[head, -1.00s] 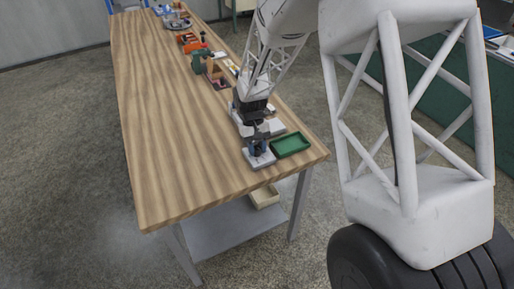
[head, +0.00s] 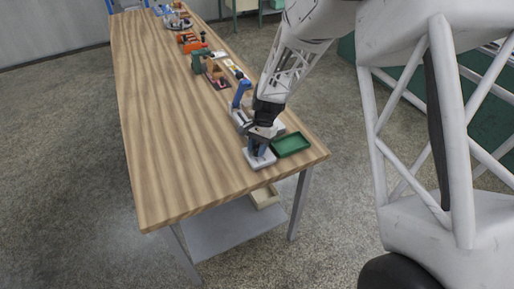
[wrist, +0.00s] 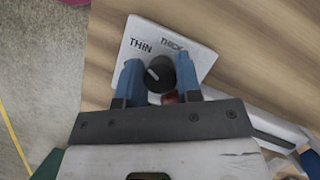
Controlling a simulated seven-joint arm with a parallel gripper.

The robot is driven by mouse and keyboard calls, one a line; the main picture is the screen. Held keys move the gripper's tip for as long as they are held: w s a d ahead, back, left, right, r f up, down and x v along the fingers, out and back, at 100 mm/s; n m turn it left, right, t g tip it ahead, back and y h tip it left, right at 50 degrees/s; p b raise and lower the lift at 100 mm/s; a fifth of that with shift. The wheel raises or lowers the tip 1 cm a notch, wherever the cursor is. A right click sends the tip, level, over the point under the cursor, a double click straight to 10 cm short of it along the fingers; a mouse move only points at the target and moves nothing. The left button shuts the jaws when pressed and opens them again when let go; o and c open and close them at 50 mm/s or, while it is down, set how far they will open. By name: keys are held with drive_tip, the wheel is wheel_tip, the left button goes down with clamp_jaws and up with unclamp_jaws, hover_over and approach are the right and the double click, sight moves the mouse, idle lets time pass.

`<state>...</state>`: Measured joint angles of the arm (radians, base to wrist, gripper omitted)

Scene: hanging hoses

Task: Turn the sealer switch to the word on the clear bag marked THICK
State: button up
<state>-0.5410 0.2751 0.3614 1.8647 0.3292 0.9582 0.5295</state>
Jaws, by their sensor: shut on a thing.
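The sealer switch is a round black knob (wrist: 160,74) on a white plate (wrist: 190,40), with THIN printed at left and THICK at right. A pale pointer line on the knob slants up and left, toward the THIN side. My gripper (wrist: 160,80) has its blue fingers on either side of the knob and is shut on it. In the head view my gripper (head: 257,148) stands over the white plate (head: 260,163) near the table's front right corner, hiding the knob. I cannot make out the clear bag or its marking.
A green tray (head: 291,144) lies just right of the plate. A blue lever (head: 241,93) stands behind my gripper. Several tools and fixtures line the right edge of the wooden table (head: 165,130) further back. The table's left and middle are clear.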

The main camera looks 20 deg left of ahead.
drive_tip(key=m+y, duration=0.1)
drive_tip(key=m, duration=0.2)
drive_tip(key=m+t+y, duration=0.1)
drive_tip(key=m, duration=0.2)
drive_tip(key=m+t, duration=0.1)
drive_tip(key=m, duration=0.2)
drive_tip(key=m+t+y, duration=0.1)
drive_tip(key=m, duration=0.2)
drive_tip(key=shift+m, duration=0.3)
idle(0.3)
drive_tip(key=o, duration=0.9)
drive_tip(key=shift+n, duration=0.4)
